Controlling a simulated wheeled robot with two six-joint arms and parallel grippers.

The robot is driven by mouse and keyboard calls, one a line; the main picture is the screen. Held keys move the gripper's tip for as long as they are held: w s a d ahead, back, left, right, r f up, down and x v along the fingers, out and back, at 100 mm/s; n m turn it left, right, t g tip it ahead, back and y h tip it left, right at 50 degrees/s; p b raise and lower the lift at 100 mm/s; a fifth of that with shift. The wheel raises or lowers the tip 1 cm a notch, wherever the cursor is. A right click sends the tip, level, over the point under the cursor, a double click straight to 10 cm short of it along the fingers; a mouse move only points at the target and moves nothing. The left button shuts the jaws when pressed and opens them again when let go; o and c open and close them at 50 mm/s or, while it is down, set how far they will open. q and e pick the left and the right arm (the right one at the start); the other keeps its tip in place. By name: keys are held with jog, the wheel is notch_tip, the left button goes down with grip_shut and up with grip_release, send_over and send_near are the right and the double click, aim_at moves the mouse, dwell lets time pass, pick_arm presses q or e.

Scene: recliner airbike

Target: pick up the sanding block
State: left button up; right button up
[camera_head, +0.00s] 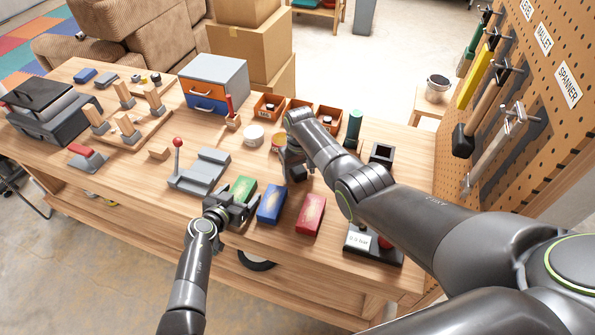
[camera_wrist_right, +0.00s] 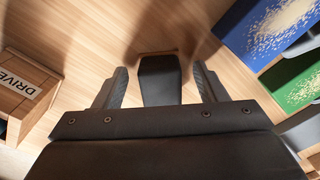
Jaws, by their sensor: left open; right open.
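In the right wrist view a dark block (camera_wrist_right: 160,80) lies on the wood between the two spread fingers of my right gripper (camera_wrist_right: 161,88). It looks like the sanding block, but I cannot be certain. In the head view my open right gripper (camera_head: 296,172) points down over the bench and largely hides what is below it. My left gripper (camera_head: 234,209) is open and low at the front of the bench, close to the green box (camera_head: 243,187). I cannot tell whether it touches it.
A blue box (camera_head: 271,204) and red box (camera_head: 310,214) lie in front of my right gripper. Orange bins (camera_head: 270,107) and round tins (camera_head: 254,135) stand behind. A pegboard (camera_head: 555,90) bounds the right.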

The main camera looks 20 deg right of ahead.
aim_at(300, 170)
jog(key=shift+f, duration=0.2)
jog(key=shift+c, duration=0.2)
jog(key=c, duration=1.2)
jog(key=shift+o, duration=0.2)
jog(key=shift+r, duration=0.15)
notch_tip(300, 170, up, 10)
jog(key=shift+f, duration=0.1)
